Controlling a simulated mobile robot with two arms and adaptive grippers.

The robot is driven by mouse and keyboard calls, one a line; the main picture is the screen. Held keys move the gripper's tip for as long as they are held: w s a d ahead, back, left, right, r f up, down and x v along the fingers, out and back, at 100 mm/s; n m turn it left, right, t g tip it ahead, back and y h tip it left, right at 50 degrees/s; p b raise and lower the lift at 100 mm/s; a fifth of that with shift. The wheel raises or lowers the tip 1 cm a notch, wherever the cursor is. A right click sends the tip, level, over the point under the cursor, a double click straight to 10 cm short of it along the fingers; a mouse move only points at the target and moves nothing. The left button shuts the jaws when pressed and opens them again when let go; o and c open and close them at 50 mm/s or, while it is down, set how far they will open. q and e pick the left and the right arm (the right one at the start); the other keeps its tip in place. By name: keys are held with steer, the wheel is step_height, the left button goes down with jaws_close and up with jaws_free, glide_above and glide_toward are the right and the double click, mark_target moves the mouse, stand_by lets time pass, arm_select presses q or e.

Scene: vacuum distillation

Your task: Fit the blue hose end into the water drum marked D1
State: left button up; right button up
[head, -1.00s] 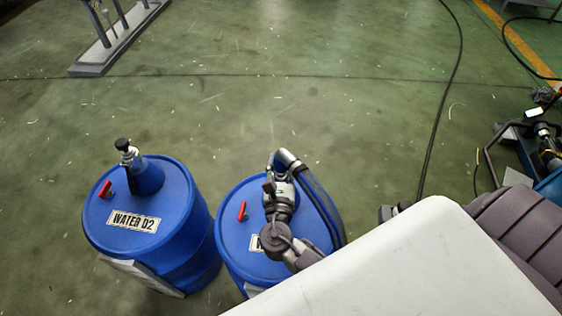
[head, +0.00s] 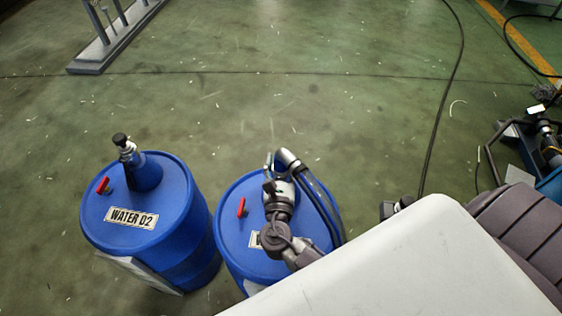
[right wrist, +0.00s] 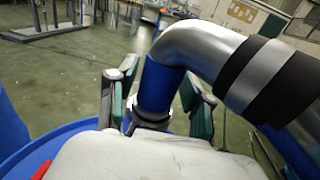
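The right-hand blue drum (head: 232,222) stands upright in the head view; its white label is mostly covered by my right arm, so its mark cannot be read. The hose (head: 321,207) arches over this drum from a silver elbow (head: 289,160). In the right wrist view the elbow (right wrist: 200,45) bends down into a blue end piece (right wrist: 160,86) with a dark collar below. My right gripper (head: 280,188) is above the drum. Its fingers (right wrist: 160,100) stand apart on both sides of the blue piece, with gaps visible. The piece's lower end is hidden. My left gripper is out of view.
Red handles (head: 241,207) stick up from both lids. A black cable (head: 440,120) crosses the floor. The floor behind the drums is mostly clear.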

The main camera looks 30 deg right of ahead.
steer(key=shift+o, duration=0.5)
steer(key=shift+f, duration=0.1)
steer(key=shift+s+a, duration=0.1)
steer(key=shift+s, duration=0.1)
steer(key=v, duration=1.1)
steer(key=shift+s+a, duration=0.2)
steer(key=shift+s, duration=0.05)
